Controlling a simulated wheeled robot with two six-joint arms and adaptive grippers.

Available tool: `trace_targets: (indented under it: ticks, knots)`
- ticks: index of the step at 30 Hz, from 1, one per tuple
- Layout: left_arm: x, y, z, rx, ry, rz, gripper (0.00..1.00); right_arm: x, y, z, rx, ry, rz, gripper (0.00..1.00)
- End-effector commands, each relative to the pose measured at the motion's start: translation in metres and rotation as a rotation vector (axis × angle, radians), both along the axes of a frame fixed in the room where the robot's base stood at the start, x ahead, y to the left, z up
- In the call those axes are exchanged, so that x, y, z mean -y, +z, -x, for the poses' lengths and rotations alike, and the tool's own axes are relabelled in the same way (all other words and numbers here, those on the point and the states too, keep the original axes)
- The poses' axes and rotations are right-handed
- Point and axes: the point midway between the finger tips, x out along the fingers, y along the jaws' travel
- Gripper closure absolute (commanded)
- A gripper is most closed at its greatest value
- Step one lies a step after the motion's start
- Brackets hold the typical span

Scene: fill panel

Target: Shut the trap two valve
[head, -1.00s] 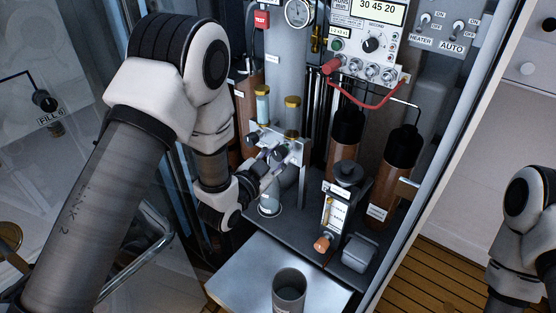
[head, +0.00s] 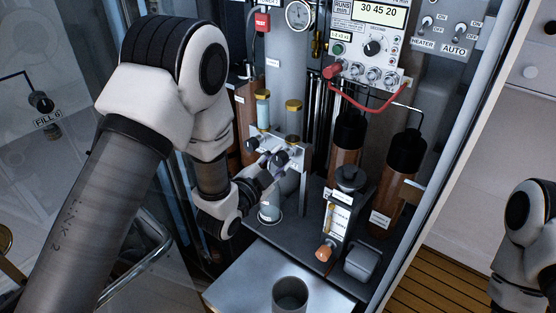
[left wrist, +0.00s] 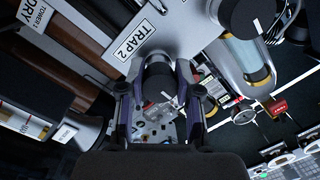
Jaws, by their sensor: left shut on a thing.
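The trap two valve is a round dark knob (left wrist: 158,80) below a white plate labelled "TRAP 2" (left wrist: 133,40) in the left wrist view. My left gripper (left wrist: 160,92) is shut on this knob, with one finger on each side. In the head view my left gripper (head: 268,178) is at the front of the small valve panel (head: 297,163), at its right-hand knob (head: 281,158). The fingers and wrist partly hide the front of that panel. My right arm shows at the right edge, but its gripper is out of frame.
A second dark knob (head: 253,143) sits close by on the left. Two gold-capped glass tubes (head: 293,118) stand just behind. A flowmeter with an orange knob (head: 324,252) is to the right. A grey cup (head: 290,293) stands on the metal shelf (head: 240,278) below.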

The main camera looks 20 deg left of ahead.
Motion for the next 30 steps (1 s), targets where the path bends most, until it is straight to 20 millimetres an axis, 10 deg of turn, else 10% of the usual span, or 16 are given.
trace_targets:
  ticks: [2, 3, 5, 16, 30]
  knots:
    - [-0.001, 0.003, -0.002, 0.009, 0.003, 0.001, 1.0, 0.0, 0.0, 0.0, 0.0, 0.0, 0.0, 0.15]
    - [-0.001, 0.003, -0.002, 0.009, 0.003, 0.001, 0.64, 0.0, 0.0, 0.0, 0.0, 0.0, 0.0, 0.15]
    - [-0.001, 0.003, -0.001, 0.008, 0.003, 0.002, 0.42, 0.0, 0.0, 0.0, 0.0, 0.0, 0.0, 0.15]
    - [-0.002, 0.001, 0.004, 0.003, 0.001, 0.002, 0.41, 0.0, 0.0, 0.0, 0.0, 0.0, 0.0, 0.15]
    - [-0.019, 0.002, 0.071, 0.004, 0.001, 0.003, 0.41, 0.0, 0.0, 0.0, 0.0, 0.0, 0.0, 0.15]
